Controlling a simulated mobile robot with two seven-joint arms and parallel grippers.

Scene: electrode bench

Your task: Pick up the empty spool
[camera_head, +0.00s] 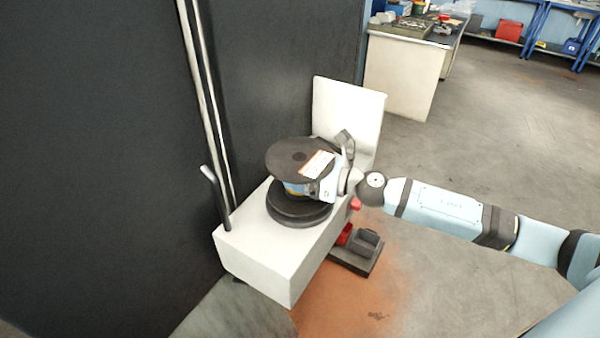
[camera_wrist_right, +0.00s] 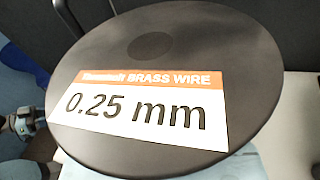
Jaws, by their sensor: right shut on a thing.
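The spool (camera_head: 285,158) is a dark, round-flanged reel on the white machine block, with a white and orange label reading "BRASS WIRE 0.25 mm". It sits over a dark round base (camera_head: 290,217), and I cannot tell whether it touches it. In the right wrist view the spool's top flange (camera_wrist_right: 240,60) fills most of the picture. My right gripper (camera_head: 318,188) reaches in from the right and is shut on the spool at its right side. Its fingertips are mostly hidden by the flange.
The white block (camera_head: 262,262) has an upright white panel (camera_head: 347,112) behind and a black handle (camera_head: 213,195) at its left. A dark wall stands at the left. A dark tray with red parts (camera_head: 357,252) lies below. Open floor lies to the right.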

